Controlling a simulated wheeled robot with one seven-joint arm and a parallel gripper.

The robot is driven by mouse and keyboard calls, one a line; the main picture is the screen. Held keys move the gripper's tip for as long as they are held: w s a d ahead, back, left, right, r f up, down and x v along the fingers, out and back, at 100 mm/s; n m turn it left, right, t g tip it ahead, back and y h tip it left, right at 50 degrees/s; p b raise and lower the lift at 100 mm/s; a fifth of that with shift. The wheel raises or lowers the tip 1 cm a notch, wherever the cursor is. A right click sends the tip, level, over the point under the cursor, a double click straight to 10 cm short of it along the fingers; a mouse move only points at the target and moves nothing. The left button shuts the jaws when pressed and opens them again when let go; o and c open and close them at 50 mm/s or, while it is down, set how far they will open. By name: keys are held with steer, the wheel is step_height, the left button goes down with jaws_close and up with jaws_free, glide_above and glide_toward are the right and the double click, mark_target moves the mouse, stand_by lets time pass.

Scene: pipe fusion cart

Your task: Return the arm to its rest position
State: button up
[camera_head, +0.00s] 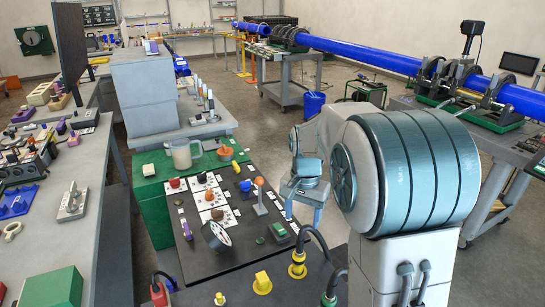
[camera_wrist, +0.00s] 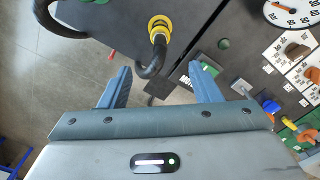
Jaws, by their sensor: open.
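My arm (camera_head: 408,170) stands at the right of the head view, its large teal joint close to the camera. A smaller blue-grey part of it (camera_head: 306,178) reaches down beside the right edge of the dark panel (camera_head: 200,262). In the wrist view my gripper (camera_wrist: 162,86) is open, its two blue fingers wide apart with nothing between them. The fingers point over the floor and the panel's edge. A black cable with a yellow collar (camera_wrist: 158,30) lies just beyond the fingertips.
A grey bench (camera_head: 95,215) is at left. Blue pipe (camera_head: 360,54) lies in clamps on carts at the back right.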

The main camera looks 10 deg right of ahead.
steer(key=s+r+n+t, duration=0.3)
steer(key=s+n, duration=0.3)
steer(key=s, duration=1.5)
steer(key=shift+n, duration=0.4)
